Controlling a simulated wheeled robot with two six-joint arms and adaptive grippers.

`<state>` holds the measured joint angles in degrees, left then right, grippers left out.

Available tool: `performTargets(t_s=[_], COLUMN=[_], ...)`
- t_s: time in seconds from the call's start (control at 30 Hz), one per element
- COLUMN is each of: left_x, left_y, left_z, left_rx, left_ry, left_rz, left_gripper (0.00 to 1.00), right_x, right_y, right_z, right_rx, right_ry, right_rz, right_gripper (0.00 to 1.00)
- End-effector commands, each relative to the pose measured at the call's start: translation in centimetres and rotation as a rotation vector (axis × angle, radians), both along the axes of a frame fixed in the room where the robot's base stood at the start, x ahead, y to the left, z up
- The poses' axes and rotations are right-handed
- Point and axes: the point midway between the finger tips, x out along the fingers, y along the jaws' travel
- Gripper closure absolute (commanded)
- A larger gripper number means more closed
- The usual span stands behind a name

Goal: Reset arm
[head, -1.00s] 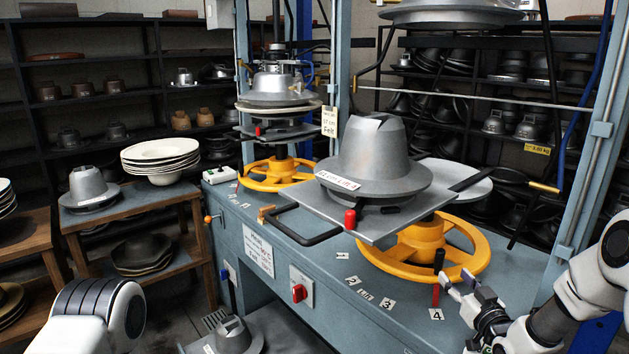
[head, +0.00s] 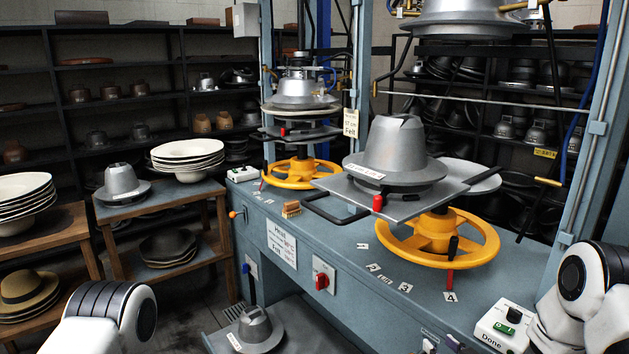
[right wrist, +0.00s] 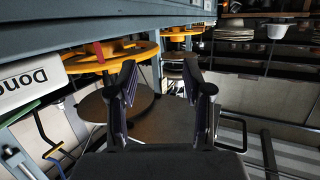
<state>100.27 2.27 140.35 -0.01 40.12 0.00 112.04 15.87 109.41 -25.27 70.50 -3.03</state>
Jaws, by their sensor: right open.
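My right gripper (right wrist: 160,76) is open and empty in the right wrist view, its two dark fingers apart. In the head view it is mostly below the bottom edge; only my white right arm shows at the right. The yellow handwheel (head: 462,257) of the near press, with its black-topped red handle (head: 450,262), stands above and apart from the gripper. Part of a yellow wheel (right wrist: 112,58) shows beyond the fingers in the right wrist view. My left arm shows at the lower left; its gripper is out of view.
A white box marked Done (head: 507,325) with a green button sits on the blue bench (head: 345,265), close to my right arm. A silver hat form (head: 392,153) rests on the press plate. Shelves and hat stacks stand behind and left.

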Motion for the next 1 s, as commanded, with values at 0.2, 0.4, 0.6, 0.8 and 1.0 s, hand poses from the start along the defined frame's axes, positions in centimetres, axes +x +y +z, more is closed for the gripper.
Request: performTargets(t_s=[0.2,0.4,0.6,0.8,1.0], left_x=[0.0,0.0,0.0,0.0,0.0], left_y=[0.0,0.0,0.0,0.0,0.0], left_z=[0.0,0.0,0.0,0.0,0.0], left_rx=[0.000,0.000,0.000,0.000,0.000], left_ry=[0.001,0.001,0.001,0.001,0.001], left_rz=[0.001,0.000,0.001,0.000,0.000], left_gripper=[0.60,0.60,0.60,0.60,0.60], right_x=[-8.2,-23.6,-36.7,-39.3,-39.3], right_y=[3.4,5.3,4.2,3.7,3.7], right_z=[-8.8,-16.8,-17.3,-17.1,-17.1], right_rx=[-0.014,-0.066,-0.122,-0.125,-0.125], right_ry=[0.308,0.795,1.198,1.304,1.304], right_rz=[0.011,-0.026,-0.131,-0.180,-0.180], right_gripper=[0.50,0.50,0.50,0.50,0.50])
